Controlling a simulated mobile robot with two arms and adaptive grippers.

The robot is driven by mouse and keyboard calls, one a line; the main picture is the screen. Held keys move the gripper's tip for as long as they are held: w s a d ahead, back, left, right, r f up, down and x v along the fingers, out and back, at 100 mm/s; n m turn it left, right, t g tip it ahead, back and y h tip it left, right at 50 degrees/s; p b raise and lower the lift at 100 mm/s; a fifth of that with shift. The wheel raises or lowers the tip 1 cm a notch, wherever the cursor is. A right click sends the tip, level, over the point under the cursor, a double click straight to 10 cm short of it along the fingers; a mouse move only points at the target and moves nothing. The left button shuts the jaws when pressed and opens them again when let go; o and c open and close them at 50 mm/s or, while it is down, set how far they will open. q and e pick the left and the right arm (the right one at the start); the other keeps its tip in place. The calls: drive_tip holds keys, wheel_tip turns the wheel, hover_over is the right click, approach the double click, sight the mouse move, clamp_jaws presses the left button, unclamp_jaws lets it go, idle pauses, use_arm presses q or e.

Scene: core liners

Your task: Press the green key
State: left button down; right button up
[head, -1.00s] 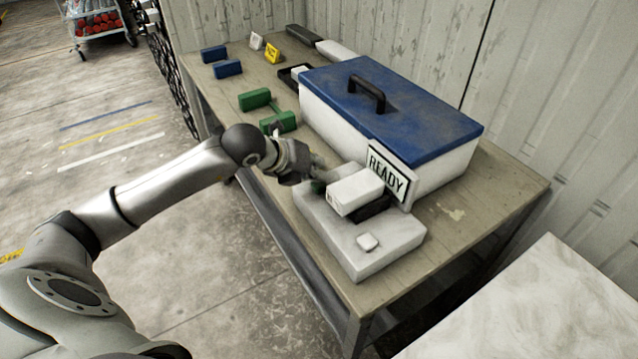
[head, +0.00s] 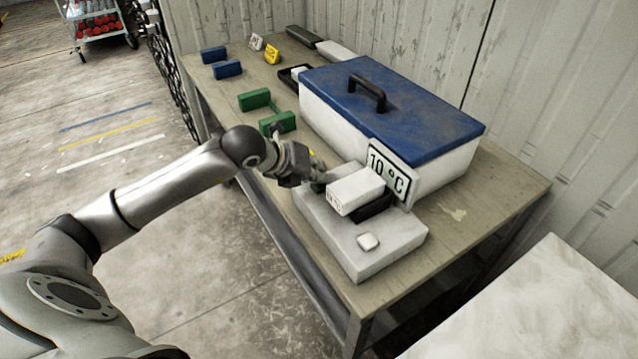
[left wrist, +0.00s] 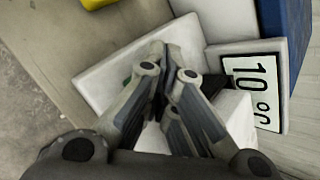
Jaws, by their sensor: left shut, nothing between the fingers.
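The green key (head: 318,187) sits on the white base unit (head: 390,250) and is mostly hidden by my left gripper (head: 320,171). A sliver of the green key also shows in the left wrist view (left wrist: 127,81), beside the fingers. My left gripper is shut and empty, with its fingertips (left wrist: 165,48) over the key's end of the base. I cannot tell whether they touch the key. The sign (head: 388,172) on the cooler side reads "10 °C". My right gripper is not in view.
A white box with a blue lid (head: 400,105) stands behind the base. A white block (head: 355,190) and a white key (head: 368,242) are on the base. Green blocks (head: 254,99), blue blocks (head: 228,68) and a yellow tag (head: 272,54) lie farther back on the table (head: 455,213).

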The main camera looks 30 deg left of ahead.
use_arm(q)
drive_tip(key=shift+f, duration=0.2)
drive_tip(key=shift+r, duration=0.15)
drive_tip(key=shift+r+p, duration=0.35)
drive_tip(key=shift+r, duration=0.55)
wheel_tip(320, 180, up, 5)
drive_tip(key=shift+p, duration=1.25)
